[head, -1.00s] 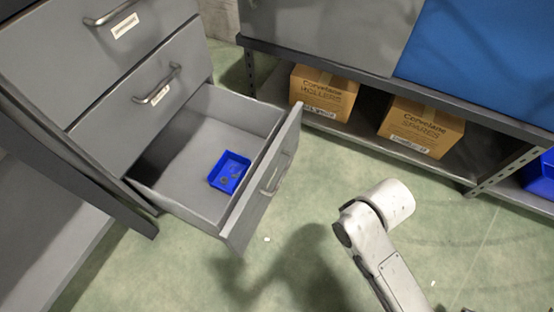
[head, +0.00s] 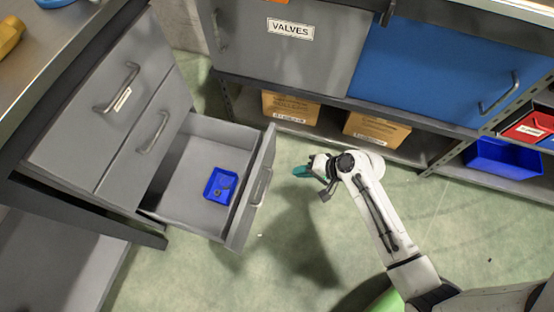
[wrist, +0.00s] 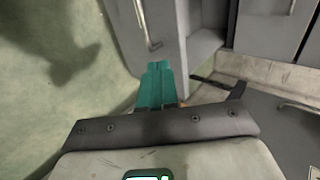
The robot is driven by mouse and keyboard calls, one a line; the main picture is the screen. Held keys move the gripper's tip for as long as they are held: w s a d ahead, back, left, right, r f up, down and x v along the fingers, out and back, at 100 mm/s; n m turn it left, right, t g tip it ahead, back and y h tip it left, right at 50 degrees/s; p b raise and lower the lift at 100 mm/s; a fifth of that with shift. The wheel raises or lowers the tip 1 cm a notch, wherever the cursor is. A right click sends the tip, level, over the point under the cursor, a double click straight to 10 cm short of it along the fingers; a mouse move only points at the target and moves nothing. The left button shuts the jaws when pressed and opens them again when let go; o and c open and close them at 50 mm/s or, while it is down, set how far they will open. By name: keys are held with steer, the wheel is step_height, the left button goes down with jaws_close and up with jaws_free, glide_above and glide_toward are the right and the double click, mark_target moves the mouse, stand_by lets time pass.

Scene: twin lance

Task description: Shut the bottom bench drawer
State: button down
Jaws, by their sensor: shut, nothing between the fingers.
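The bottom bench drawer (head: 187,206) is pulled well out of the grey bench unit, below two shut drawers. Its front panel (head: 250,190) carries a bar handle (head: 262,186) and faces right, toward my gripper. A small blue tray (head: 221,186) with little dark items lies inside the drawer. My gripper (head: 301,171) has teal fingers, shut and empty, a short way to the right of the drawer front and apart from it in the head view. In the wrist view the fingers (wrist: 157,72) point toward the drawer front (wrist: 150,40) and its handle (wrist: 149,26); contact cannot be told there.
A shelf rack at the back holds cardboard boxes (head: 290,107) and a blue bin (head: 500,158) below a grey VALVES door (head: 287,55) and a blue door (head: 440,70). Green floor (head: 300,250) in front of the drawer is clear.

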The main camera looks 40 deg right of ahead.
mark_target(259, 170)
steer(key=b+x, duration=0.1)
steer(key=x, duration=0.3)
steer(key=b+x, duration=0.2)
steer(key=x, duration=0.2)
steer(key=w+r+b+x, duration=0.1)
steer(key=x, duration=0.3)
steer(key=shift+a+r, duration=0.15)
steer(key=shift+a, duration=0.15)
steer(key=shift+w+a+b, duration=0.4)
steer(key=shift+w, duration=0.1)
steer(key=shift+w+a+r, duration=0.1)
steer(key=shift+w+a, duration=0.1)
steer(key=shift+w, duration=0.1)
steer(key=w+a+b, duration=0.4)
steer(key=w+a, duration=0.4)
steer(key=w, duration=0.3)
steer(key=w+a+b, duration=0.5)
steer(key=w+a, duration=0.3)
steer(key=w, duration=0.3)
steer(key=shift+w+a, duration=0.3)
steer(key=shift+w, duration=0.05)
